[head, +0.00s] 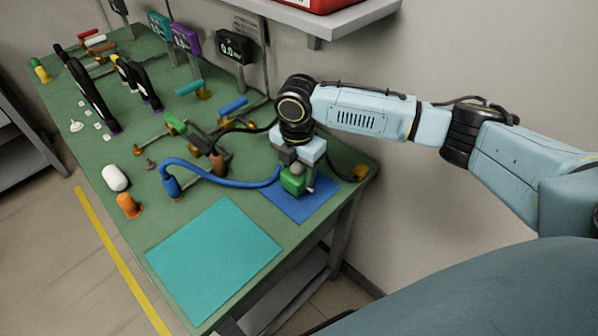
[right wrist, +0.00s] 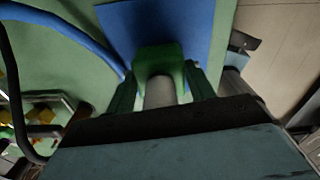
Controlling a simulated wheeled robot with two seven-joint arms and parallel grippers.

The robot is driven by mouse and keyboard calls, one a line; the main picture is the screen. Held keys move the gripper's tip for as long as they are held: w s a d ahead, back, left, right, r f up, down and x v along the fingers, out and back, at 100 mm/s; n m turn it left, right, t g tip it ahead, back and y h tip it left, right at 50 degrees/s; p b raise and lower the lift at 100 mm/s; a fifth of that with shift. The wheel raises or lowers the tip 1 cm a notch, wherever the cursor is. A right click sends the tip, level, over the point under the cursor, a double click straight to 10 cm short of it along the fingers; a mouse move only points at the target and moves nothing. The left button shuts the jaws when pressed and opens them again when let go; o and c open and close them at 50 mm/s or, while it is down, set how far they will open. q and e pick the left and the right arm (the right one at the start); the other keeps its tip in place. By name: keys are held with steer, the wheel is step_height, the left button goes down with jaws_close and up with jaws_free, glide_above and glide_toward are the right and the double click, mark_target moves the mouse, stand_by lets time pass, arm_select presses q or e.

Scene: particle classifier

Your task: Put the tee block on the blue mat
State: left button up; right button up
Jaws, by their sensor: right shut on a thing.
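The tee block, a green block (head: 292,180) with a grey round stem that shows in the right wrist view (right wrist: 160,91), is between the fingers of my right gripper (head: 297,186). The gripper is shut on it and points down. The blue mat (head: 318,206) lies at the table's near right corner, directly under the block. In the right wrist view the block's green body (right wrist: 163,56) overlaps the blue mat (right wrist: 198,22). I cannot tell whether the block touches the mat. My left gripper is out of view.
A teal mat (head: 212,262) lies bare at the table's front. A blue hose (head: 222,178) curves close to the left of my right gripper. A white cylinder (head: 115,178) and an orange piece (head: 129,206) stand at the left edge. A shelf (head: 325,22) overhangs the back.

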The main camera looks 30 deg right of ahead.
steer(key=shift+w+d+f, duration=0.1)
steer(key=shift+d+f, duration=0.05)
steer(key=shift+f, duration=0.35)
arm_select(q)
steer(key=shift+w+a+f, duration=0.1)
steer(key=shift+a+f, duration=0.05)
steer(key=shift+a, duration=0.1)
arm_select(e)
steer(key=shift+f, duration=0.1)
steer(key=o, duration=1.3)
step_height(320, 180, up, 7)
steer(key=shift+r+p, duration=0.1)
steer(key=shift+p, duration=0.55)
steer(key=shift+r, duration=0.2)
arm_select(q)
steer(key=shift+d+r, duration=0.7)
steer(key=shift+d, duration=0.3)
